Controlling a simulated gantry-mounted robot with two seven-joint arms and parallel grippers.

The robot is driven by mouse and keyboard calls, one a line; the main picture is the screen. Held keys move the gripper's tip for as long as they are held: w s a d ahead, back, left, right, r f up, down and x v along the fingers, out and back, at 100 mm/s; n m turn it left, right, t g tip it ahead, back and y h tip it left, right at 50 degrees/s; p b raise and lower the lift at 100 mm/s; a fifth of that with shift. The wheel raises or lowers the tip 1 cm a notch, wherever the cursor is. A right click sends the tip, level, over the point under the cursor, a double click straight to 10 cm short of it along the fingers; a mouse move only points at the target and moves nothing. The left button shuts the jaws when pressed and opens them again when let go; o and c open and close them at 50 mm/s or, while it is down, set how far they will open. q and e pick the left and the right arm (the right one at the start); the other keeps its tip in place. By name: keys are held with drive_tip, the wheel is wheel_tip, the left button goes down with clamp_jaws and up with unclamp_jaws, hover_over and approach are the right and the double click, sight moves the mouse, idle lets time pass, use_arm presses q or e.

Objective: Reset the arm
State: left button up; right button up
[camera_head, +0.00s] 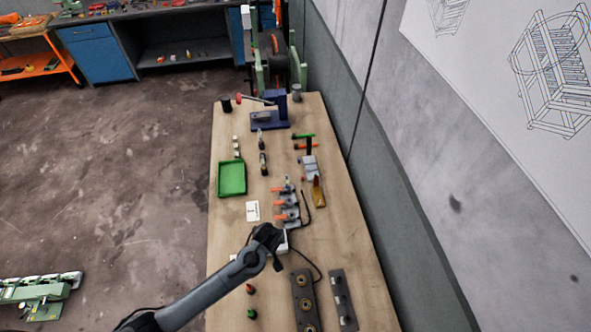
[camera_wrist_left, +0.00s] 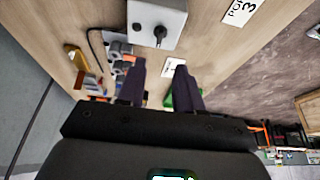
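My left arm reaches in from the lower left in the head view. Its dark gripper (camera_head: 269,237) is over the middle of the wooden workbench (camera_head: 235,215). In the left wrist view the two fingers of the left gripper (camera_wrist_left: 160,68) stand apart with nothing held between them. A light grey box with a black knob (camera_wrist_left: 157,24) lies beyond the fingertips, apart from them. In the head view this box (camera_head: 283,247) is mostly hidden under the gripper. My right gripper is not in view.
A green tray (camera_head: 232,192), a white card (camera_head: 252,211) and orange-handled clamps (camera_head: 286,205) lie past the gripper. Dark plates with round fittings (camera_head: 304,300) and small red and green buttons (camera_head: 251,313) are nearer. A blue press (camera_head: 270,117) stands farther back. A wall borders the right.

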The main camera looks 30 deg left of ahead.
use_arm(q)
drive_tip(key=s+d+f+g+h, duration=0.1)
drive_tip(key=s+d+f, duration=0.1)
drive_tip(key=s, duration=0.5)
drive_tip(key=s+d+f, duration=0.1)
drive_tip(key=s+d, duration=0.1)
drive_tip(key=s, duration=0.5)
drive_tip(key=s+d+r+m+h, duration=0.1)
drive_tip(key=r+m, duration=0.3)
drive_tip(key=r, duration=0.5)
drive_tip(key=s+d+r+m+t+h, duration=0.1)
drive_tip(key=s+r+m, duration=0.3)
drive_tip(key=r, duration=0.6)
drive_tip(key=shift+d+r+m, duration=0.25)
drive_tip(key=shift+d+m, duration=0.2)
drive_tip(key=shift+m, duration=0.35)
drive_tip(key=shift+s, duration=0.1)
